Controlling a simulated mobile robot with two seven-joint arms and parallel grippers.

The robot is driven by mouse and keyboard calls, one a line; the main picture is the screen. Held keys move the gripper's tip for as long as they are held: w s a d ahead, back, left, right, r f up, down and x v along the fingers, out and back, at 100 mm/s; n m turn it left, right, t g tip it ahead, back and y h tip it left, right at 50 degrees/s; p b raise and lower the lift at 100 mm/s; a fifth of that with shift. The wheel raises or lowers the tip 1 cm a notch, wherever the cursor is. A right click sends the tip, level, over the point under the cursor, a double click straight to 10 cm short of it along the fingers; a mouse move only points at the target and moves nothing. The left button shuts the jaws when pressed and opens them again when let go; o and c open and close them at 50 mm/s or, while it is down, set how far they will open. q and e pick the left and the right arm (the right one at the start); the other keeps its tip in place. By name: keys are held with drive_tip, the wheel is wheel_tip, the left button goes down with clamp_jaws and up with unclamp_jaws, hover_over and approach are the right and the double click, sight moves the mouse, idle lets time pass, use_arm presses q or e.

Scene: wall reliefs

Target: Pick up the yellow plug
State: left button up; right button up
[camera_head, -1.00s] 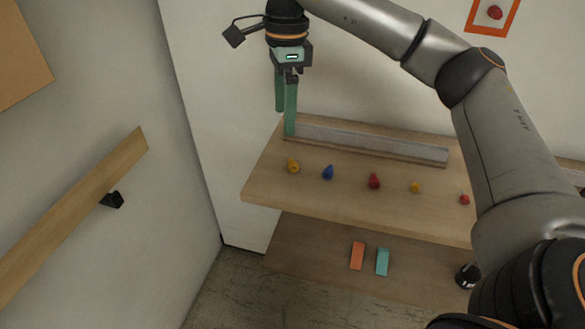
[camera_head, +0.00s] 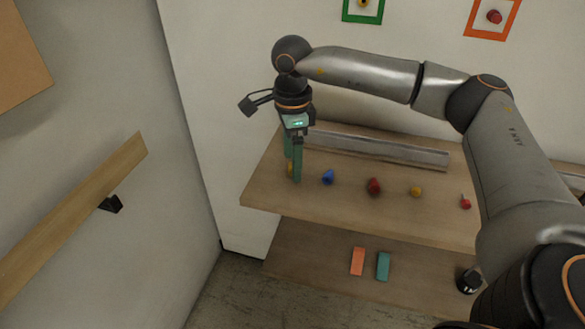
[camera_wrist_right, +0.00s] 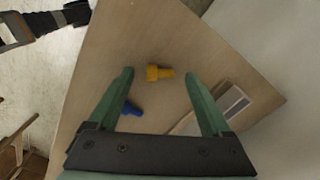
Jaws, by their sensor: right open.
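The yellow plug (camera_wrist_right: 159,72) lies on the wooden shelf in the right wrist view, between and slightly beyond the green fingertips of my right gripper (camera_wrist_right: 160,76). The fingers are apart, with visible gaps on both sides of the plug. In the head view my right gripper (camera_head: 293,175) points down over the left end of the shelf, and the yellow plug (camera_head: 290,168) is mostly hidden behind its fingers. Another yellow piece (camera_head: 416,191) lies farther right. My left gripper is not in view.
A blue plug (camera_head: 328,177) is close to the right of the gripper. Two red pieces (camera_head: 374,186) (camera_head: 466,202) lie farther along. A grey rail (camera_head: 380,150) runs along the shelf (camera_head: 265,193) behind them. Orange and teal blocks (camera_head: 357,261) (camera_head: 383,266) sit on the lower shelf.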

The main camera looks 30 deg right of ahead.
drive_tip(key=shift+f, duration=0.25)
clamp_jaws()
idle(0.5)
